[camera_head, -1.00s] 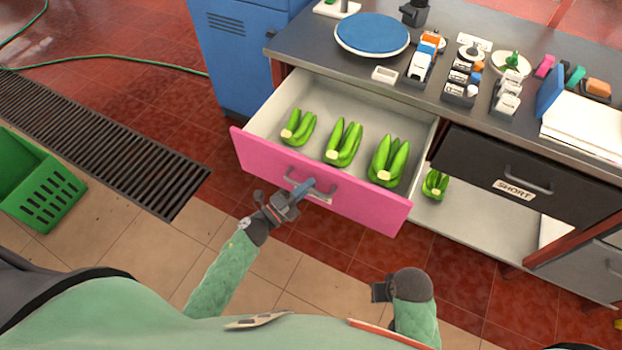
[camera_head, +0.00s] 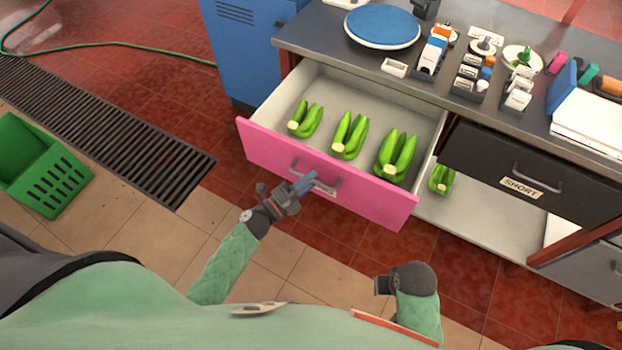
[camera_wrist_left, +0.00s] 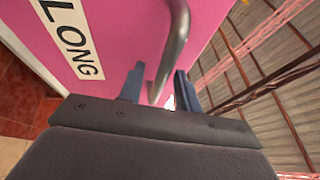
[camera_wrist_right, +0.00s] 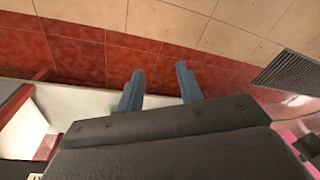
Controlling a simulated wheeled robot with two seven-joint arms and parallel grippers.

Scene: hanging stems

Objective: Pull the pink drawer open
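The pink drawer (camera_head: 332,174) stands far out from the counter, with several green banana bunches (camera_head: 350,134) inside. Its grey handle (camera_head: 333,187) is on the front. My left gripper (camera_head: 307,183) is at the handle. In the left wrist view the handle (camera_wrist_left: 174,45) passes between the two fingers (camera_wrist_left: 158,88), which stand apart with gaps beside the bar. A white "LONG" label (camera_wrist_left: 72,38) shows on the pink front. My right gripper (camera_wrist_right: 159,88) is open and empty over the floor, low in the head view.
A dark drawer marked "SHORT" (camera_head: 535,178) is closed at the right. A low shelf (camera_head: 480,225) holds another green bunch. The counter (camera_head: 330,45) carries a blue round plate and small items. A green crate (camera_head: 40,170) and a floor grate (camera_head: 95,125) lie left.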

